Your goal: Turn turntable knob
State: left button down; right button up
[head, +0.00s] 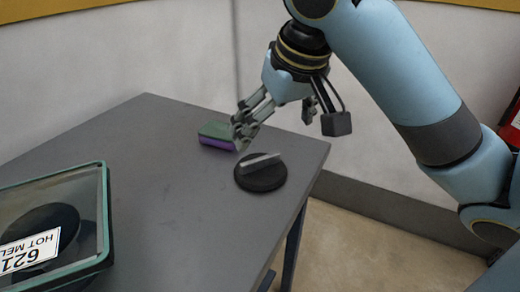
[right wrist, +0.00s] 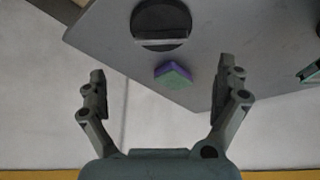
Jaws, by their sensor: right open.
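The turntable knob (head: 261,171) is a round black disc with a raised grey bar across its top. It lies on the grey table near the right corner. It also shows at the top of the right wrist view (right wrist: 160,25). My right gripper (head: 278,120) is above and behind the knob, apart from it. Its fingers are spread wide and empty in the right wrist view (right wrist: 164,92). My left gripper is not in view.
A green and purple sponge (head: 216,136) lies on the table (head: 150,160) just left of the knob, close to my right gripper's finger. A clear-lidded box (head: 104,215) with a "HOT MEL" label stands at the front left. A red object (head: 511,125) is at the right edge.

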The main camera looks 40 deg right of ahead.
aim_at(261, 159)
jog(key=b+x, duration=0.5)
jog(key=x, duration=0.1)
jog(key=shift+a+f, duration=0.1)
jog(key=x, duration=0.3)
jog(key=shift+w+f, duration=0.15)
jog(key=shift+f, duration=0.05)
jog(key=shift+w+f+b, duration=0.25)
jog(key=shift+f+b, duration=0.05)
jog(key=shift+f, duration=0.15)
